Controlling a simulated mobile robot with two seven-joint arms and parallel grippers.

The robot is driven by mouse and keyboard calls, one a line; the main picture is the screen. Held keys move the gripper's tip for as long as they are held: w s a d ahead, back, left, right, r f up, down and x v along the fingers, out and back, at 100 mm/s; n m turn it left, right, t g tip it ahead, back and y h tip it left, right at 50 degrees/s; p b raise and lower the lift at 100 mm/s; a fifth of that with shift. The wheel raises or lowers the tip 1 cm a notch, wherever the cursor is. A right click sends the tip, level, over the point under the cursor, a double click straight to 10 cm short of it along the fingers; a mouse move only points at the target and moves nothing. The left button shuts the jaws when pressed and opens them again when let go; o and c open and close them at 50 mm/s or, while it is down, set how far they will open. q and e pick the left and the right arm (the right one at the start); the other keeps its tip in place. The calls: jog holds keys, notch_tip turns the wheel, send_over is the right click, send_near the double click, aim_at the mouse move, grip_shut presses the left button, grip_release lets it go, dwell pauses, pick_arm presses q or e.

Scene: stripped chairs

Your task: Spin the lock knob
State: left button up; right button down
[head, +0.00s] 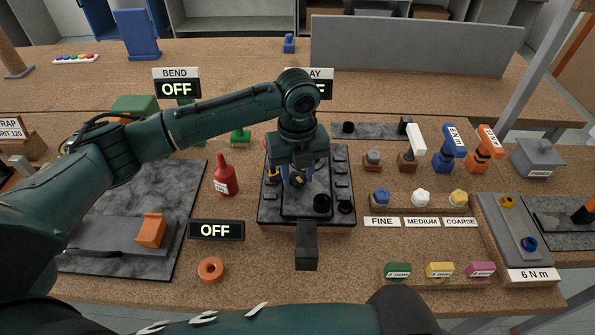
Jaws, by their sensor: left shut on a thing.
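A black fixture (348,167) with a raised plate and several dark buttons or knobs stands in the middle of the table. My left gripper (297,182) points down over the upper middle of this fixture. It is shut on a small part there, which looks like the lock knob; the fingers and wrist hide most of it. Two round black knobs, one at the plate's lower right (322,203) and one beside it (345,207), are clear of the fingers. A dark block (306,246) sticks out at the fixture's front. My right gripper is out of view.
A red bottle (226,180) stands close left of the fixture, with an OFF display (215,230) and an orange ring (211,269) in front. Labelled knobs (421,198) and upright blue (448,150) and orange (485,150) tools stand to the right. My left forearm crosses above the table.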

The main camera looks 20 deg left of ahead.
aim_at(297, 178)
pick_arm(q)
jog(key=o, duration=1)
jog(key=shift+r, duration=0.1)
jog(key=shift+r+b, duration=0.65)
jog(key=shift+r, duration=5.85)
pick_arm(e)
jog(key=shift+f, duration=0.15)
